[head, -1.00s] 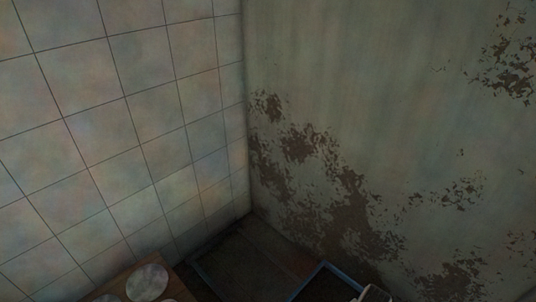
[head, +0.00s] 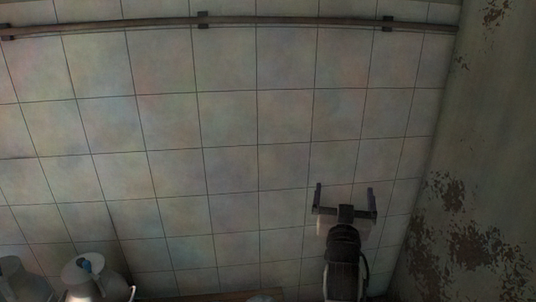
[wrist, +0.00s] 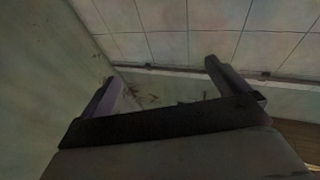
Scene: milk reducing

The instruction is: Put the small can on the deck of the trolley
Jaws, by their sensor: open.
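My gripper (head: 344,188) is raised in front of the tiled wall at the right of the head view, its two fingers spread and nothing between them. It also shows empty in the wrist view (wrist: 163,72). A pale metal can (head: 84,274) with a blue piece on its lid stands at the lower left of the head view, far left of my gripper. Another metal can (head: 16,282) is cut off at the left edge. I cannot tell whether either is the small can. I cannot make out the trolley or its deck in the views now.
A wooden surface (head: 225,297) shows at the bottom edge, with a pale round top (head: 263,298) on it, mostly cut off. A pipe (head: 290,25) runs along the tiled wall. A peeling wall (head: 470,200) stands close to the right of my arm.

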